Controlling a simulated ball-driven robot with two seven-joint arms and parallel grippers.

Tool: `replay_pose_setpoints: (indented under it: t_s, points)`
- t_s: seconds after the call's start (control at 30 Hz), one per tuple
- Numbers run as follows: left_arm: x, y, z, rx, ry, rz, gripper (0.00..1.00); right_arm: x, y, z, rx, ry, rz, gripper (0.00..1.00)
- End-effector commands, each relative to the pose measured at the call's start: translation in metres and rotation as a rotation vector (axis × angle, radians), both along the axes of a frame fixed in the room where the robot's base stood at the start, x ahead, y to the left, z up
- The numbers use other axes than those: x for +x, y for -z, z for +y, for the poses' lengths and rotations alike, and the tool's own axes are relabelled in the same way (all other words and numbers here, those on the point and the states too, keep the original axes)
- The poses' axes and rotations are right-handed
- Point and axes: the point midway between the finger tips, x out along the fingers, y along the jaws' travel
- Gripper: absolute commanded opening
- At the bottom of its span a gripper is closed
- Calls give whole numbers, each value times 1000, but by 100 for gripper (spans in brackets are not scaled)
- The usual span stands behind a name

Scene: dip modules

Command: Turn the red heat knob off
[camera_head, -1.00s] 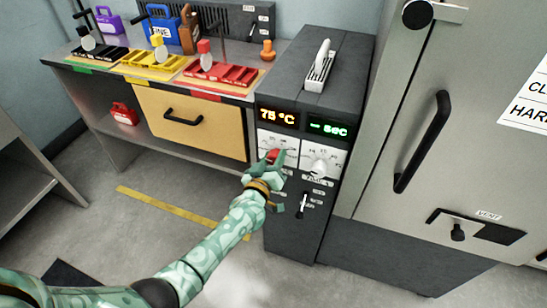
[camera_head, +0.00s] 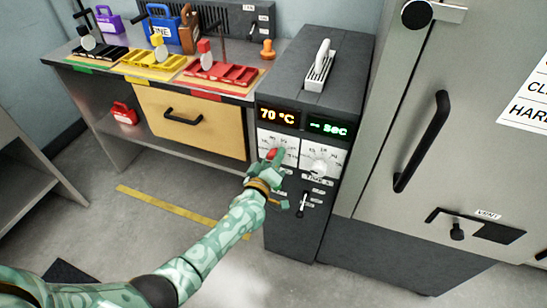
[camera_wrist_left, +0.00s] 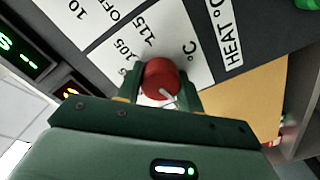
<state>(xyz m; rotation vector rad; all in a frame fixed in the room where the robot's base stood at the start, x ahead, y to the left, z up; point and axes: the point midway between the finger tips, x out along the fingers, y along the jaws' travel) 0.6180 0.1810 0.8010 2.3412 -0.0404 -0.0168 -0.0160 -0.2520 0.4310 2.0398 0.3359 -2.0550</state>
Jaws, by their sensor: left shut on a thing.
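The red heat knob (camera_head: 272,154) sits on a white dial plate on the front of a dark grey cabinet (camera_head: 330,90). My left gripper (camera_head: 275,158) is shut on the knob. In the left wrist view the red knob (camera_wrist_left: 161,79) is between the two fingers, with a white pointer mark on its face and numbers such as 105 and 115 around it. The temperature display (camera_head: 278,116) above reads 70 °C in orange. My right gripper is in neither view.
A white knob (camera_head: 319,167) and a lever (camera_head: 303,204) are close to the right of my left gripper. A green display (camera_head: 328,128) reads "-- Sec". A bench with coloured trays (camera_head: 220,72) stands left, a large steel door (camera_head: 420,130) right.

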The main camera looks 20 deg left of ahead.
Motion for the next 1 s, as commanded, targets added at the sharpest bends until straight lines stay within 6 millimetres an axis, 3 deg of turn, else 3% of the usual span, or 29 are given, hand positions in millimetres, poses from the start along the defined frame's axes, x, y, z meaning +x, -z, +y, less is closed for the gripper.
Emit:
replay_pose_setpoints:
  t_s: [0.03, 0.07, 0.1, 0.13, 0.43, 0.57, 1.0]
  points:
    - [-1, 1, 0, -3, 0, 3, 14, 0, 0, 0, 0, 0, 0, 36]
    - [-1, 1, 0, -3, 0, 3, 45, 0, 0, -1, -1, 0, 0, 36]
    - [-1, 1, 0, -2, 0, 3, 56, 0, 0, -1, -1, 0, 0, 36]
    - [-1, 1, 0, -2, 0, 3, 59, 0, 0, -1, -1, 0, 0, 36]
    - [-2, 0, 0, -1, 0, 1, 59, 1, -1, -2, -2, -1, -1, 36]
    - [-17, -2, 1, -1, 0, 1, 59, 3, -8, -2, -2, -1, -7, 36]
    - [-129, -2, 4, 0, 1, 2, 59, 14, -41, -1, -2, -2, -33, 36]
